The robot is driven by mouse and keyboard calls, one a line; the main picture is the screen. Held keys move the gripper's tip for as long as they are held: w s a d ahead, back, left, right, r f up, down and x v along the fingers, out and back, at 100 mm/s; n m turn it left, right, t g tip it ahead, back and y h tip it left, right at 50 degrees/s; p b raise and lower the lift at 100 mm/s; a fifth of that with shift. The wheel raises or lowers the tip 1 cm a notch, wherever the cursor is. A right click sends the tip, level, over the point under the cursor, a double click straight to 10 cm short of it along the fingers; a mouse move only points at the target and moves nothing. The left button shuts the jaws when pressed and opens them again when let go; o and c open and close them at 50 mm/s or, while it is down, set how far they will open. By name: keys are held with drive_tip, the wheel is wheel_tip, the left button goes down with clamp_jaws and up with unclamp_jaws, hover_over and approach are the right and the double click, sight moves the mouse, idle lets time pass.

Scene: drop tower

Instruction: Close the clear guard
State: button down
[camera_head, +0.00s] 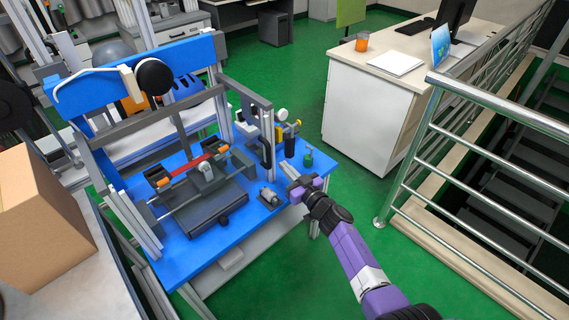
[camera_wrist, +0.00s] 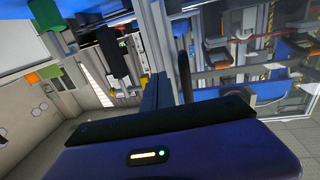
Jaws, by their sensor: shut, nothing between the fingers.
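The drop tower stands on a blue bench (camera_head: 185,248) in the left half of the head view. A grey upright frame (camera_head: 153,120) spans its front; it looks like the clear guard's frame, but the clear sheet is hard to make out. In the wrist view a see-through panel (camera_wrist: 285,106) shows at the right, perhaps the guard. My gripper (camera_head: 290,172) is at the bench's right edge, shut and empty, right of the frame and apart from it. The wrist view shows the purple gripper body low in the picture; the fingertips are not clear there.
A cardboard box (camera_head: 45,220) is at left. A white desk (camera_head: 375,110) and metal railing (camera_head: 480,98) are at right. Green floor (camera_head: 290,90) lies open behind.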

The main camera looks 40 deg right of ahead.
drive_tip(key=s+p, duration=0.2)
drive_tip(key=s, duration=0.7)
drive_tip(key=shift+d, duration=0.15)
